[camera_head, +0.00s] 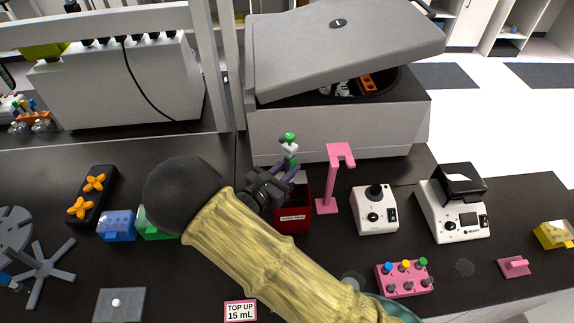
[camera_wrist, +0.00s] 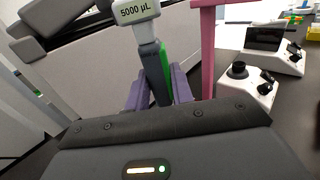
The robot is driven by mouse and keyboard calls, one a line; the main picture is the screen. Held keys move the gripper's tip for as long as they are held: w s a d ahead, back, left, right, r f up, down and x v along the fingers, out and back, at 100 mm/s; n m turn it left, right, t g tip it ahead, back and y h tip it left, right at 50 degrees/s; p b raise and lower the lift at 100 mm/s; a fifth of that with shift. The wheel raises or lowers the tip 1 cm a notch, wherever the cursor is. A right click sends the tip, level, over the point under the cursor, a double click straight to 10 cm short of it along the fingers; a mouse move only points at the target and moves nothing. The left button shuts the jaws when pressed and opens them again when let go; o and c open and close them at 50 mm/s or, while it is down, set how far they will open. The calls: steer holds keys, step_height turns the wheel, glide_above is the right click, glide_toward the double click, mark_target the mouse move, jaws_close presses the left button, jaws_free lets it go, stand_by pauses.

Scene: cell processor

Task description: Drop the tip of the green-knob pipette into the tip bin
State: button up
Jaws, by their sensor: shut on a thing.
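The green-knob pipette (camera_head: 290,150) is upright in my gripper (camera_head: 289,175), above the red tip bin. The gripper's purple fingers are shut on its body. In the wrist view the pipette (camera_wrist: 139,12) shows a 5000 µL label and a green strip, between the purple fingers of my gripper (camera_wrist: 158,88). The tip bin (camera_head: 293,220) is a red box with a white label, standing on the black bench. My gripper covers part of its opening. The pipette's lower end and its tip are hidden in both views.
A pink stand (camera_head: 328,180) rises just right of the bin. A large grey centrifuge (camera_head: 340,130) with a raised lid stands behind. A white vortex mixer (camera_head: 375,212) is to the right. Blue (camera_head: 117,226) and green (camera_head: 157,224) racks are left, near my arm.

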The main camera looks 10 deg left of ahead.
steer(key=s, duration=0.2)
steer(key=s+d, duration=0.1)
steer(key=s, duration=0.1)
steer(key=shift+s, duration=0.15)
steer(key=shift+r, duration=0.1)
step_height(320, 180, up, 8)
steer(key=p, duration=0.6)
steer(key=shift+p, duration=0.35)
steer(key=shift+f, duration=0.25)
